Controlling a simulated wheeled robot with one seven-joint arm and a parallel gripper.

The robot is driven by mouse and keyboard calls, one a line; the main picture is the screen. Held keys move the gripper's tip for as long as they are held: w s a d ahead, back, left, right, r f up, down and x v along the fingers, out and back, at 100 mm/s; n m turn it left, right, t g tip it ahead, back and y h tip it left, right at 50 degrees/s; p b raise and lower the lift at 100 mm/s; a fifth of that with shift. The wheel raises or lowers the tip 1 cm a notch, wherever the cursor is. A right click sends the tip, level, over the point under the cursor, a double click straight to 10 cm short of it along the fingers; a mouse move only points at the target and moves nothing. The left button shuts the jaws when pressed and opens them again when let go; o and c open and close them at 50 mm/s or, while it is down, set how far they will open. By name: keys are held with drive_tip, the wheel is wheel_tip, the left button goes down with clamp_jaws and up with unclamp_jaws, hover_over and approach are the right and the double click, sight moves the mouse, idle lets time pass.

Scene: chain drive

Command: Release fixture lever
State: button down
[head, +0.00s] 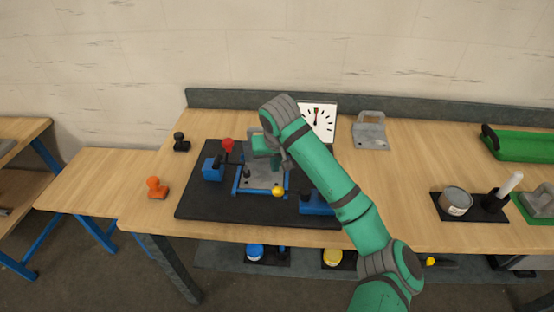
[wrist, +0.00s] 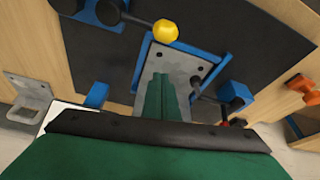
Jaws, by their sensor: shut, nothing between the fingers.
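A blue-edged fixture (head: 238,190) holds a grey metal plate (head: 264,184) on a black mat. One lever with a red ball knob (head: 227,145) stands up at the fixture's left, beside a blue block (head: 212,168). Another lever with a yellow ball knob (head: 278,192) lies low at the front edge; the yellow knob also shows in the wrist view (wrist: 166,30), with its black rod reaching to a blue block. My gripper (wrist: 160,78) is shut and empty, its green fingers over the grey plate and apart from the yellow knob. In the head view my wrist partly hides the plate.
A white dial gauge (head: 318,121) stands behind the fixture, with a grey bracket (head: 370,132) to its right. A black-handled stamp (head: 181,142) and an orange one (head: 156,187) stand left of the mat (head: 200,206).

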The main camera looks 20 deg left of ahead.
sight(292, 192)
drive_tip(key=x, duration=0.2)
drive_tip(key=shift+w+f, duration=0.2)
drive_tip(key=shift+f, duration=0.15)
drive_tip(key=shift+s+d+f, duration=0.1)
drive_tip(key=shift+s+d, duration=0.2)
drive_tip(key=shift+s, duration=0.2)
drive_tip(key=shift+s+d, duration=0.25)
drive_tip(key=shift+s, duration=0.25)
drive_tip(key=shift+s+d+f, duration=0.1)
drive_tip(key=shift+s+d, duration=0.1)
drive_tip(key=shift+s, duration=0.2)
drive_tip(key=shift+s+d+f, duration=0.1)
drive_tip(key=shift+s+d, duration=0.05)
drive_tip(key=shift+s, duration=0.25)
